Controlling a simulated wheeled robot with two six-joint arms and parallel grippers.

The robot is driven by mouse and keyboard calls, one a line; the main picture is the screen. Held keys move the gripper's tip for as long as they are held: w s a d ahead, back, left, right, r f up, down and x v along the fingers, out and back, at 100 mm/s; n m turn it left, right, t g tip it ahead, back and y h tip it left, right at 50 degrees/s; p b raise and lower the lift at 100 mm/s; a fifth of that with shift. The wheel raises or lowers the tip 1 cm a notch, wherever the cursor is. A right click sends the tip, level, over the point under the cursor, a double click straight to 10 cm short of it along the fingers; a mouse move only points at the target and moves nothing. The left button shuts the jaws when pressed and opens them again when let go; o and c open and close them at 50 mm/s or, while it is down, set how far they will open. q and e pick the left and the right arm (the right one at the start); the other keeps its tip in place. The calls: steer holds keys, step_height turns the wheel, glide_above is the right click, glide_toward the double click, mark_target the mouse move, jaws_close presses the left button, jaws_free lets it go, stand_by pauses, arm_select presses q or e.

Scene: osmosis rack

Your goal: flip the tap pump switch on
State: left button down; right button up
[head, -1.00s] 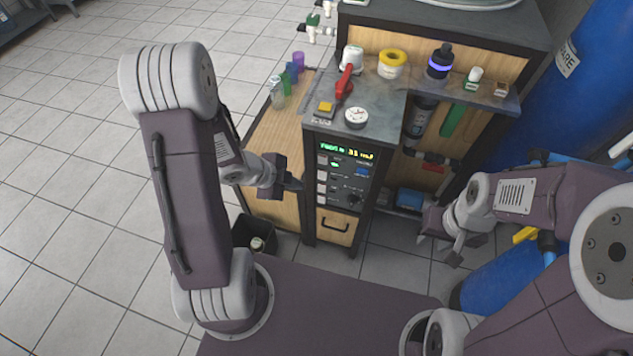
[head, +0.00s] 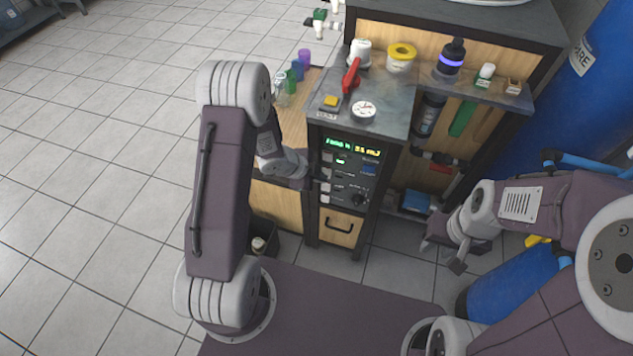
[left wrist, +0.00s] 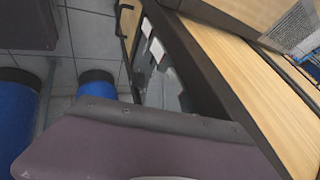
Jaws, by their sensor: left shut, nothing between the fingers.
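The dark control panel (head: 350,173) is on the front of the wooden cabinet, with a lit green and yellow display (head: 351,146) on top. A column of pale rocker switches (head: 325,186) runs down its left side; the labels are too small to read, so I cannot tell which is the tap pump switch. My left gripper (head: 313,173) is shut and empty, at the panel's left edge beside the switches; contact is unclear. In the left wrist view, the panel (left wrist: 172,88) is partly hidden by my gripper, with two white switches (left wrist: 152,38) visible. My right gripper (head: 450,250) is open, right of the cabinet.
A drawer (head: 341,228) lies below the panel. Blue barrels (head: 515,285) stand at right. A dark bin (head: 278,238) is at lower left.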

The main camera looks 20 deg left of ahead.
stand_by(0.3)
steer(key=shift+s+r+p, duration=0.3)
steer(key=shift+r+p, duration=0.25)
stand_by(0.3)
